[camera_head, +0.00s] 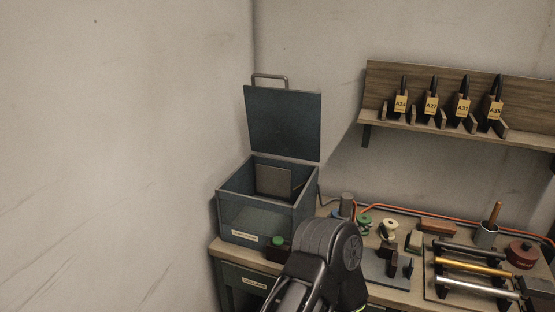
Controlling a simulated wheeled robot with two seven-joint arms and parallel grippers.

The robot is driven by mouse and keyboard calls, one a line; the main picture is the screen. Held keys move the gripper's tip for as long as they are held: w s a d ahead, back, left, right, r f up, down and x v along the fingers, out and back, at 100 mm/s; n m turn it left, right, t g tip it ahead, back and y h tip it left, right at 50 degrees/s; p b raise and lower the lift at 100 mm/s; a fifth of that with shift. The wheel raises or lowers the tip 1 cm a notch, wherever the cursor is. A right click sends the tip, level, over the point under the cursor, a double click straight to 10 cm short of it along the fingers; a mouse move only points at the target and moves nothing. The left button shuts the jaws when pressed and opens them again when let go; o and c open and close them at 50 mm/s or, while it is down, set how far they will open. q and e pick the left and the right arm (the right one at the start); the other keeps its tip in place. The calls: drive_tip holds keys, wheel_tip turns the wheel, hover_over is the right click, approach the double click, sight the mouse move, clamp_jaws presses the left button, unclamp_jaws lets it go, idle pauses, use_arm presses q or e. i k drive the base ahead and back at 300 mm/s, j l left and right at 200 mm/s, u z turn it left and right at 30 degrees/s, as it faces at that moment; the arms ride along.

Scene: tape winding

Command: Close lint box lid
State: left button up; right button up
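The lint box (262,220) is a dark blue-grey bin with a small label on its front, standing at the left end of the workbench in the room's corner. Its lid (283,122) is open and stands almost upright at the back, with a grey bar handle (270,77) at the top edge. A flat brownish square piece (272,182) shows inside the box. One of my dark arm links rises from the bottom centre, in front of the bench and just right of the box.
The workbench (228,249) holds a green-topped item (278,243), spools (388,229), metal rods on a rack (470,267) and a cup with a wooden-handled tool (487,234). A wall shelf (520,136) holds several tagged tools. An orange cable (440,214) runs along the back. The wall beside the box is close.

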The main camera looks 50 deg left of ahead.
sight(286, 123)
drive_tip(key=u, duration=2.25)
drive_tip(key=i+l, duration=0.1)
drive_tip(key=l, duration=0.25)
drive_tip(key=i+l, duration=0.1)
drive_tip(key=l, duration=0.25)
drive_tip(key=i+l, duration=0.1)
drive_tip(key=l, duration=0.25)
drive_tip(key=i+l, duration=0.1)
drive_tip(key=l, duration=0.25)
